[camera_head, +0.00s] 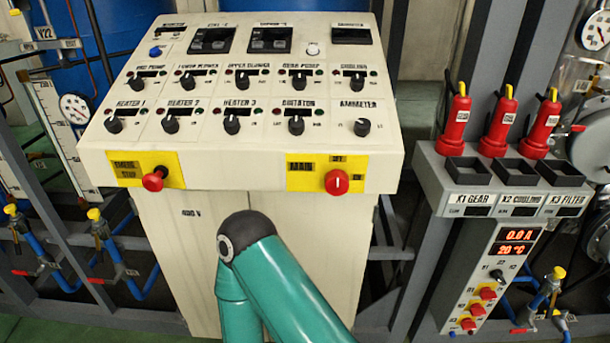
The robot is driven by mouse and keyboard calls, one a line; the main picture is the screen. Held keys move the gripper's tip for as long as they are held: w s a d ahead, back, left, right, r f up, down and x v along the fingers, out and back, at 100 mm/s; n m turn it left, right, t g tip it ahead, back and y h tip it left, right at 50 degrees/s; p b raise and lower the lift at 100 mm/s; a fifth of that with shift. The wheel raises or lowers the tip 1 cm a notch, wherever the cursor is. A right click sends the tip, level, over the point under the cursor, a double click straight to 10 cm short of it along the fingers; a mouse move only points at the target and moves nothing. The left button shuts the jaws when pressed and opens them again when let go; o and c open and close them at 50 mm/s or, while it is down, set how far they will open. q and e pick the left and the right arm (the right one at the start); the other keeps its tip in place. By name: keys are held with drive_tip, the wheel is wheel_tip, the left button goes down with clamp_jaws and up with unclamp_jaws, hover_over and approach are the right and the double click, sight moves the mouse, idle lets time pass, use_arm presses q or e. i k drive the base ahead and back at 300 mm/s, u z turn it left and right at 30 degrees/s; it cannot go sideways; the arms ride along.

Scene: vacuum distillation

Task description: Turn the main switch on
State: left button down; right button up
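The main switch (337,182) is a round red knob with a white mark on its face. It sits on a yellow plate (300,180) labelled MAIN, at the lower right of the sloped front of the cream control console (230,150). The mark on the knob points roughly upward; the small labels around it are too small to read surely. A teal link of one of my arms rises from the bottom centre, below and left of the switch and apart from it in the picture. Neither gripper shows.
A red emergency stop button (154,180) sits on a yellow plate at the console's lower left. Several black knobs fill the console's top. A grey shelf (432,178) with red plugs (456,120) stands to the right, above a small panel with lit displays (516,242). Pipes and valves flank the console.

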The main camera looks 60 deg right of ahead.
sight(337, 182)
drive_tip(key=u, duration=1)
drive_tip(key=i, duration=0.15)
drive_tip(key=z, duration=3.2)
drive_tip(key=i, duration=0.55)
drive_tip(key=u, duration=0.1)
drive_tip(key=k, duration=0.5)
drive_tip(key=z, duration=0.15)
drive_tip(key=i, duration=0.5)
drive_tip(key=u, duration=0.3)
drive_tip(key=k, duration=0.35)
drive_tip(key=z, duration=0.15)
